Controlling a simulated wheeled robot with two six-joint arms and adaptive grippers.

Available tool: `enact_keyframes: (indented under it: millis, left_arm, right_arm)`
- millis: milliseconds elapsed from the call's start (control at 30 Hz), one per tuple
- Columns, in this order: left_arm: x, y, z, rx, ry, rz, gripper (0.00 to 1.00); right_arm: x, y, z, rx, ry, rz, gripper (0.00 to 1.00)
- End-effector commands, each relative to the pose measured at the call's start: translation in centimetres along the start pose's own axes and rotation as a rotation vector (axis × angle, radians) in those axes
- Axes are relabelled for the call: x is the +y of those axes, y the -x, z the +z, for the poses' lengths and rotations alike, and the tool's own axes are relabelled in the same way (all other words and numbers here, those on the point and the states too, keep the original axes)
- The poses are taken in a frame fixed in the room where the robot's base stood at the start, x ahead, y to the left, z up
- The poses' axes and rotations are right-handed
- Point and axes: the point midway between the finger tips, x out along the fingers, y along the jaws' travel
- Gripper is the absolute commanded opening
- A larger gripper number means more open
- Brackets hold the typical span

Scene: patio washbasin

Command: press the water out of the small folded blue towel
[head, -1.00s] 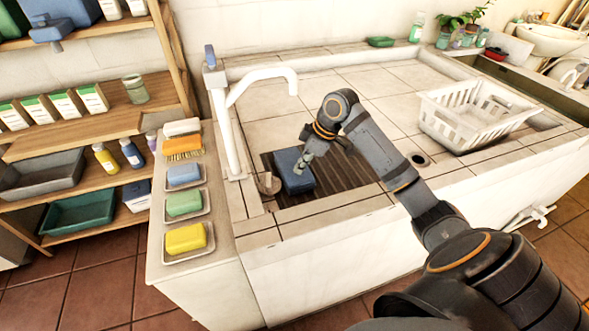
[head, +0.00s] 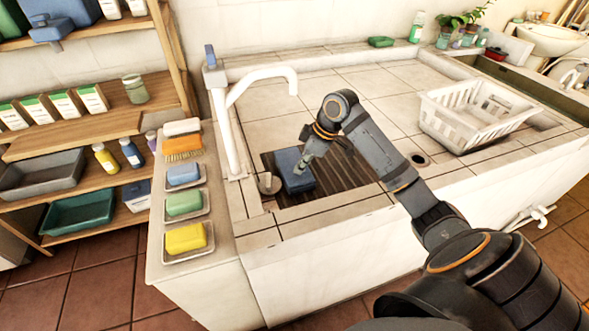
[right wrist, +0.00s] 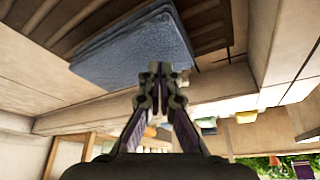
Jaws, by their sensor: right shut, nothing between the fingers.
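The small folded blue towel (head: 290,172) lies on a dark slatted rack (head: 345,182) in the basin, below the white tap. My right gripper (head: 301,168) is at the towel's right side in the head view, with its tips at or against the towel. In the right wrist view the towel (right wrist: 135,50) fills the upper middle, and the closed fingertips (right wrist: 159,70) overlap its lower edge. Whether they touch it I cannot tell for sure. The gripper is shut and holds nothing. My left gripper is not in view.
The white tap (head: 232,120) rises left of the towel, with a small round cup-like piece (head: 268,184) beside the rack. A white basket (head: 478,115) stands at the right. Soap dishes with a yellow soap (head: 186,238) line the left ledge.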

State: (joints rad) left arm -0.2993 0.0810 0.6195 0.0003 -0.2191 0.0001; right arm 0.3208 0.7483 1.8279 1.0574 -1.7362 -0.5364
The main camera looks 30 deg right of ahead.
Motion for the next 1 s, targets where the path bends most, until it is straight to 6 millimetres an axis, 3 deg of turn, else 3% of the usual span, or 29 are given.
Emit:
enact_keyframes:
  millis: [1000]
  left_arm:
    - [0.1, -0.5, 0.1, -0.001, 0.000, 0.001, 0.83]
  right_arm:
    - [-0.1, -1.5, 0.7, -0.002, -0.002, -0.003, 0.00]
